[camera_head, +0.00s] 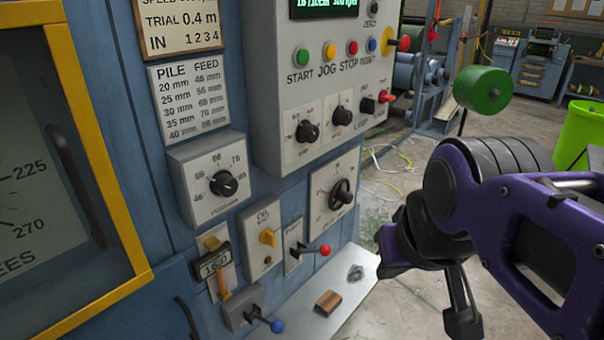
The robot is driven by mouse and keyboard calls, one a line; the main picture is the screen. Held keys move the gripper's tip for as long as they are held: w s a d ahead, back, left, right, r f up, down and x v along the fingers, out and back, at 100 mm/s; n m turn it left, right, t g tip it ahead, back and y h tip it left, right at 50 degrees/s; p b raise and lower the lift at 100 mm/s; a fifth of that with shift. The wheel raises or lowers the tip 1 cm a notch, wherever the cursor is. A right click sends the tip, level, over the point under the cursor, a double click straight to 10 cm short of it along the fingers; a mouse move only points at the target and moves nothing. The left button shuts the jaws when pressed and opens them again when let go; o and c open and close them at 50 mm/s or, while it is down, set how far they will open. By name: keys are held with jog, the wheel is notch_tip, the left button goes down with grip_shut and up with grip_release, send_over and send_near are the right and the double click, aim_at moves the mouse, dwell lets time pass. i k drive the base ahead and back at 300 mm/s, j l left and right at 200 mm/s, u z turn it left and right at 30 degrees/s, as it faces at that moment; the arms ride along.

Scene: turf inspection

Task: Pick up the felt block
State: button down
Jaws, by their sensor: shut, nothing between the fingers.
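A small brown block (328,302), which looks like the felt block, lies on the pale metal shelf (303,325) at the foot of the blue machine. My gripper (462,320) hangs from my purple arm at the lower right. It points downward and is shut and empty. It is well to the right of the block, apart from it and out beyond the shelf's right edge. Nothing covers the block.
A small grey metal piece (356,272) lies behind the block on the shelf. A red-knobbed lever (324,250) and a blue-knobbed lever (277,325) stick out near the shelf. A grey control box (320,85) overhangs above. Open floor lies between shelf and gripper.

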aim_at(328, 302)
jog(key=i+l+u, duration=0.1)
jog(key=l, duration=0.25)
jog(key=i+l+u, duration=0.1)
jog(key=i+l, duration=0.35)
jog(key=l, duration=0.25)
jog(key=u, duration=0.05)
